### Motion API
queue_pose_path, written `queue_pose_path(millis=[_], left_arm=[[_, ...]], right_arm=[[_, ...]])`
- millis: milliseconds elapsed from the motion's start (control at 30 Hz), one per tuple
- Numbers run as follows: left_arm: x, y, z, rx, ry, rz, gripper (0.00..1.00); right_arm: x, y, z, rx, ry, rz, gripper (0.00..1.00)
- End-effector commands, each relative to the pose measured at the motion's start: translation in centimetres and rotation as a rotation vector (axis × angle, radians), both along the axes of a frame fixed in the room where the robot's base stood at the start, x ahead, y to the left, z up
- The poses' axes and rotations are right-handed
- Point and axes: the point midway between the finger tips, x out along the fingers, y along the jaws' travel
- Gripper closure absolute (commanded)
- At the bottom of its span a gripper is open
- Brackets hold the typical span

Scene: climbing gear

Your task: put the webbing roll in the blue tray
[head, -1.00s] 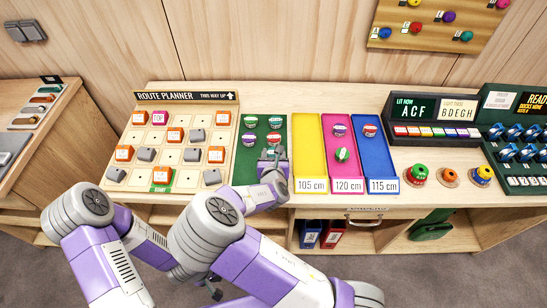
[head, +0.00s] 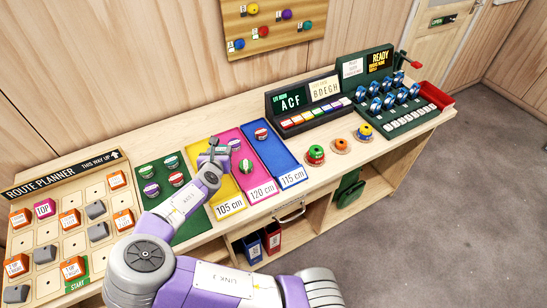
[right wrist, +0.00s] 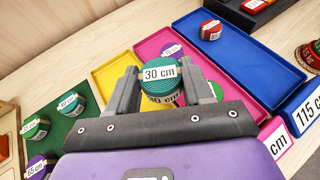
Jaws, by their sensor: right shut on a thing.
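My right gripper (head: 213,152) is shut on a green webbing roll (right wrist: 161,85) with a white label; "30 cm" can be read on it. In the head view the gripper is over the yellow tray, near the pink tray, and largely hides the roll. The blue tray (head: 281,160) lies to the right of the pink tray and also shows in the right wrist view (right wrist: 242,60). One red-and-white roll (head: 261,134) sits at its far end; the rest of it is bare. My left gripper is not in view.
The pink tray (head: 262,187) holds a purple roll and a green-white roll. The yellow tray (head: 227,194) looks empty. Several rolls stand on the green mat (head: 186,228) at left. A dark display unit (head: 290,112) and colourful round pieces (head: 316,154) stand right of the blue tray.

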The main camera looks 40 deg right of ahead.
Motion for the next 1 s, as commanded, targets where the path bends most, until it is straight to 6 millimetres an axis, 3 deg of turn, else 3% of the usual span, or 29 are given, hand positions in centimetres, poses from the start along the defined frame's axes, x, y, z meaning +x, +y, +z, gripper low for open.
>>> queue_pose_path(millis=[33,200,400,533,800,1000], left_arm=[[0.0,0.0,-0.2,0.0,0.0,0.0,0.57],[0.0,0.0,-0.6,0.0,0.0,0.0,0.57],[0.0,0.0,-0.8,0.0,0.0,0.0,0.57],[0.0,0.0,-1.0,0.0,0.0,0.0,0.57],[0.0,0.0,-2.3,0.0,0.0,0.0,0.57],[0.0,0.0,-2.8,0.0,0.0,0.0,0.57]], right_arm=[[-0.5,-3.0,-0.1,-0.007,0.001,-0.092,0.8],[-3.1,-10.8,0.3,-0.011,-0.007,-0.371,0.8],[-5.9,-16.1,0.6,-0.013,-0.024,-0.594,0.8],[-6.7,-17.3,0.2,-0.012,-0.028,-0.652,0.8],[-6.9,-17.5,-4.6,-0.012,-0.028,-0.663,0.8],[-6.9,-17.5,-6.5,-0.012,-0.028,-0.661,0.8]])
